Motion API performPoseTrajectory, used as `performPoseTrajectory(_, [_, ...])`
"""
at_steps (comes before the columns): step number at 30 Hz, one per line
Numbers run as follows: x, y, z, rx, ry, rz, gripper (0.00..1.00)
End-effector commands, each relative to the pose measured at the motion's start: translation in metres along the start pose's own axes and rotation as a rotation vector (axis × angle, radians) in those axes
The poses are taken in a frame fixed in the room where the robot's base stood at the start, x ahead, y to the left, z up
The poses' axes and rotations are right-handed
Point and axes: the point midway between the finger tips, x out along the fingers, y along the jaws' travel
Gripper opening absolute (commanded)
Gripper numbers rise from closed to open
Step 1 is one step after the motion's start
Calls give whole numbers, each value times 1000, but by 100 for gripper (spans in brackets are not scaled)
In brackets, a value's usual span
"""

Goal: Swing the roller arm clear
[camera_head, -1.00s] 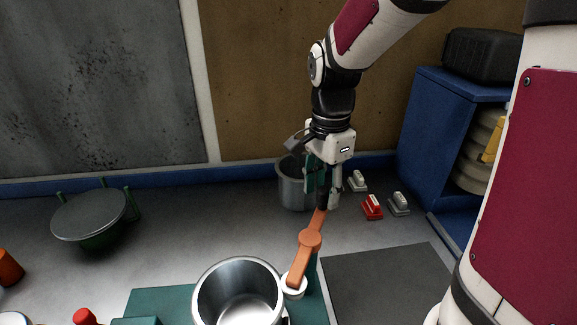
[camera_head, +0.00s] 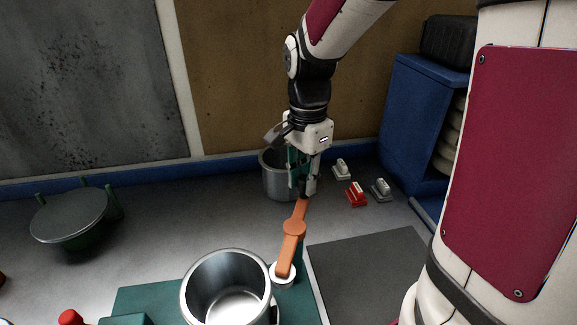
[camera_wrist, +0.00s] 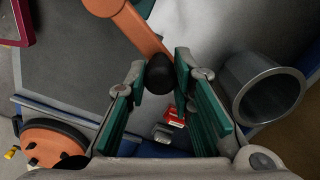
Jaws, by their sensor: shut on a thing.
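The orange roller arm (camera_head: 294,228) runs from a white round pivot (camera_head: 284,275) beside a steel pot (camera_head: 230,290) up to my gripper (camera_head: 304,188). It has a rounded joint partway along. In the wrist view the orange arm (camera_wrist: 138,28) comes in from the top, with a black knob (camera_wrist: 160,73) at its end. My gripper (camera_wrist: 160,76) is shut on this knob, one green-padded finger on each side. The arm points away from the steel pot, so the pot's mouth looks uncovered. The pot stands on a green base (camera_head: 150,296).
A second grey pot (camera_head: 276,180) stands behind my gripper, close to it. Red and grey blocks (camera_head: 357,194) lie to its right. A dark mat (camera_head: 368,275) lies clear right of the base.

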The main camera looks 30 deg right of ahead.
Motion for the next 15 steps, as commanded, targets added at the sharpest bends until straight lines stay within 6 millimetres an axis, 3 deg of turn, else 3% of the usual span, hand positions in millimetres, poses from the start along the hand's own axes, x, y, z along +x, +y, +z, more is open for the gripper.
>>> performPoseTrajectory(15, [-2, -22, 28, -412, 0, -1, 0])
